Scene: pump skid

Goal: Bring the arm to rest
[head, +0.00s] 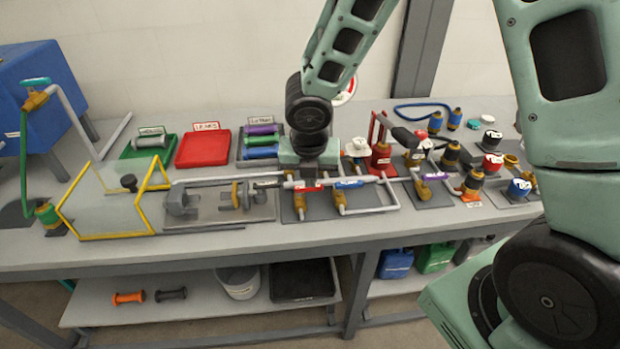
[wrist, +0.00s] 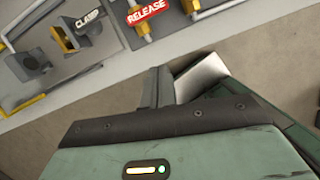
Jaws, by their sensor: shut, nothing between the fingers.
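My arm reaches over the bench (head: 440,222) from the right in the head view. My gripper (head: 308,160) is at the middle of the bench, close to the pipework with red and blue handles; whether it touches is unclear. Its fingertips are hard to make out there. In the wrist view the gripper's body fills the lower part, and its fingers (wrist: 160,88) look shut with nothing held. The bench's front edge and the floor show beyond them.
A yellow-framed guard (head: 105,237) stands at the left of the bench. A red tray (head: 204,148) lies behind. Valves and capped fittings crowd the right side. RELEASE (wrist: 146,11) and CLAMP (wrist: 88,19) labels show in the wrist view.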

